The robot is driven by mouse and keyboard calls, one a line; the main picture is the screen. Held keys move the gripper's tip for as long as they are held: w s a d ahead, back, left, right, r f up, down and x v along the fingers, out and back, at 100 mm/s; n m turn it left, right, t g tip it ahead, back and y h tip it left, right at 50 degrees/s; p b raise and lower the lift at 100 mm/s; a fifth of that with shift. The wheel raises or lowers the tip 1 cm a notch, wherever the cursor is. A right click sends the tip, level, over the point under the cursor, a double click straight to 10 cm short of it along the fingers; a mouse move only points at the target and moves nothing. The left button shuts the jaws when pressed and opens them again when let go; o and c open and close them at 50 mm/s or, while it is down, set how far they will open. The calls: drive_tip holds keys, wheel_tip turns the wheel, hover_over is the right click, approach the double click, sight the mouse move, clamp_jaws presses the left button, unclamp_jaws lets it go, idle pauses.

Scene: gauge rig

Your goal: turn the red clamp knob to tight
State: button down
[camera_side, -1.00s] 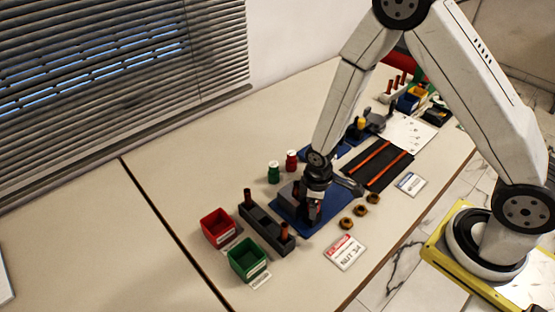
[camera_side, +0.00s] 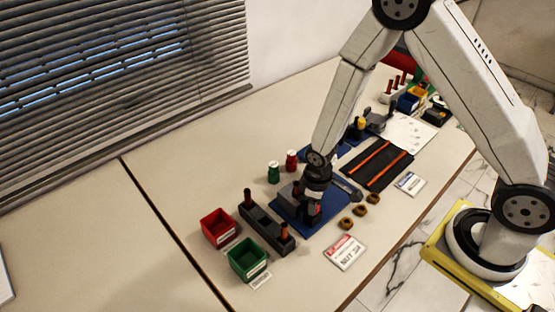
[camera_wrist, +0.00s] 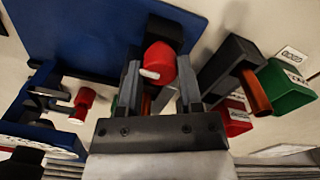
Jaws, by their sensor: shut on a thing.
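The red clamp knob (camera_wrist: 162,58) is between my gripper's (camera_wrist: 160,75) two fingers in the wrist view. It carries a white pointer mark that points left and slightly down there. My gripper is shut on the knob. In the side view my gripper (camera_side: 312,208) points down over the blue base plate (camera_side: 308,227), and a little red shows beside its fingers. The knob is mostly hidden in that view. A dark block sits behind the knob in the wrist view. I cannot read any tight mark.
A dark block with orange pegs (camera_side: 266,227), a red bin (camera_side: 217,230) and a green bin (camera_side: 248,262) stand left of the plate. Red (camera_side: 291,160) and green (camera_side: 273,173) bottles stand behind. Several brown nuts (camera_side: 360,209) and a card (camera_side: 345,252) lie right.

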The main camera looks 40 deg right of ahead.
drive_tip(key=shift+c, duration=1.3)
unclamp_jaws()
drive_tip(key=shift+r, duration=0.15)
drive_tip(key=shift+a+r, duration=0.1)
drive_tip(key=shift+r, duration=3.7)
drive_tip(key=shift+c, duration=1.4)
drive_tip(key=shift+f, duration=0.1)
